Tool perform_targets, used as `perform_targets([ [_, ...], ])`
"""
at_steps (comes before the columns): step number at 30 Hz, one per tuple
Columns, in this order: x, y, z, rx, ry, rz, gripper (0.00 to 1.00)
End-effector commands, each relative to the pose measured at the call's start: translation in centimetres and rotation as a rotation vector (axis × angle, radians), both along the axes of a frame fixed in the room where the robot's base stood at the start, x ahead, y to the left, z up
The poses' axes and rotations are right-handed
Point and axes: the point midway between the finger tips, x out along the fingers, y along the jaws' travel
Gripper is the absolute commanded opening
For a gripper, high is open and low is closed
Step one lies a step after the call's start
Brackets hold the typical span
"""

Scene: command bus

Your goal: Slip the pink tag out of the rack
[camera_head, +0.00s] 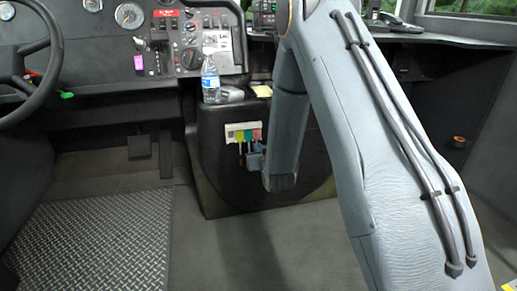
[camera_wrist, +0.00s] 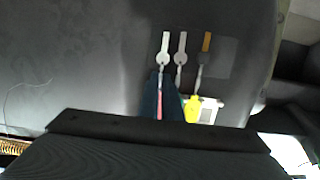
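The pink tag (camera_head: 257,134) is at the right end of the white rack (camera_head: 240,126) on the front of the dark console. My gripper (camera_head: 255,160) is just below it in the head view, partly hidden by my arm. In the wrist view a narrow pink strip of the tag (camera_wrist: 159,106) shows between my gripper's two dark blue fingers (camera_wrist: 160,98). Whether the fingers touch it is not clear. The rack's white body (camera_wrist: 212,108) is partly hidden in the wrist view.
A yellow tag (camera_wrist: 192,108) hangs close beside the fingers; it also shows in the head view (camera_head: 239,135), with a green tag (camera_head: 248,135) between it and the pink one. A water bottle (camera_head: 210,79) stands on the console top. The floor in front (camera_head: 260,235) is clear.

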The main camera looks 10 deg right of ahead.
Motion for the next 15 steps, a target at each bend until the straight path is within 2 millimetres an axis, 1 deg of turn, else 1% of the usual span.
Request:
perform_targets([
  [7, -0.10, 0.00, 0.00, 0.000, 0.000, 0.000, 0.00],
  [15, -0.76, 0.00, 0.00, 0.000, 0.001, 0.000, 0.00],
])
